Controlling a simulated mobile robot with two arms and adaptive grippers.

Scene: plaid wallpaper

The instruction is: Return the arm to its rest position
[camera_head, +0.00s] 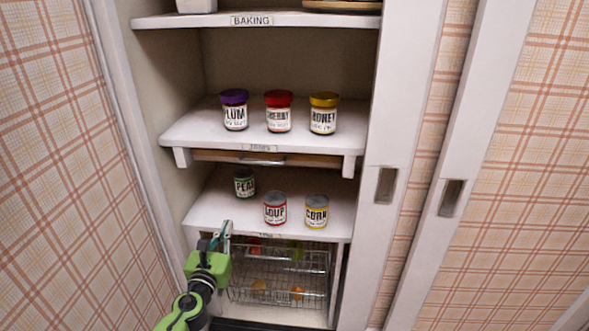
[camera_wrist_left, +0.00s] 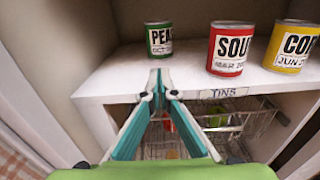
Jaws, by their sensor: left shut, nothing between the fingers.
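My left gripper (camera_head: 223,232) is at the lower left of the cupboard in the head view, in front of the tins shelf's left front edge. In the left wrist view its teal fingers (camera_wrist_left: 160,78) meet at the tips, shut with nothing between them. The tips point toward a green pea tin (camera_wrist_left: 159,38), which stands apart from them on the shelf. The pea tin (camera_head: 244,183) sits behind the red soup tin (camera_head: 275,208) and the yellow corn tin (camera_head: 317,211). My right gripper is not in view.
The tins shelf (camera_head: 222,207) has a wire basket (camera_head: 275,275) below it. Plum, cherry and honey jars (camera_head: 323,113) stand on the shelf above. The cupboard's left side frame is close to my left arm. White sliding doors (camera_head: 412,130) stand at right.

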